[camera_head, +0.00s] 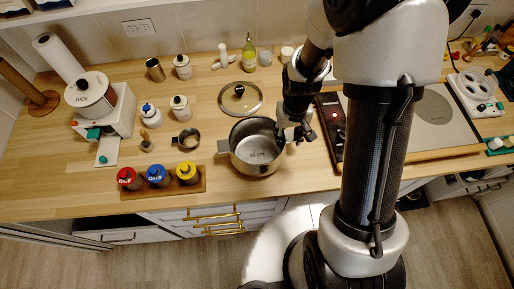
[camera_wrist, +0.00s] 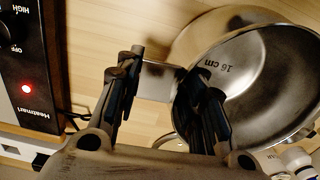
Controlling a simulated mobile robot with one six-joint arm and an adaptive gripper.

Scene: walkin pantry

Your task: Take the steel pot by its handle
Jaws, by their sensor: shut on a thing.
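The steel pot (camera_head: 243,160) is on the wooden counter, open side up, with a "16 cm" mark inside. One handle sticks out to its left; the other side is at my gripper (camera_head: 293,135). In the wrist view the pot (camera_wrist: 262,85) fills the right side. Its flat steel handle (camera_wrist: 157,82) lies between the two fingers of my gripper (camera_wrist: 158,66), which is shut on it. The right finger is close to the pot's rim and hides part of it. I cannot tell whether the pot's base touches the counter.
A dark control panel (camera_head: 330,125) with a lit red light is just right of my gripper. A glass lid (camera_head: 240,99) lies behind the pot.

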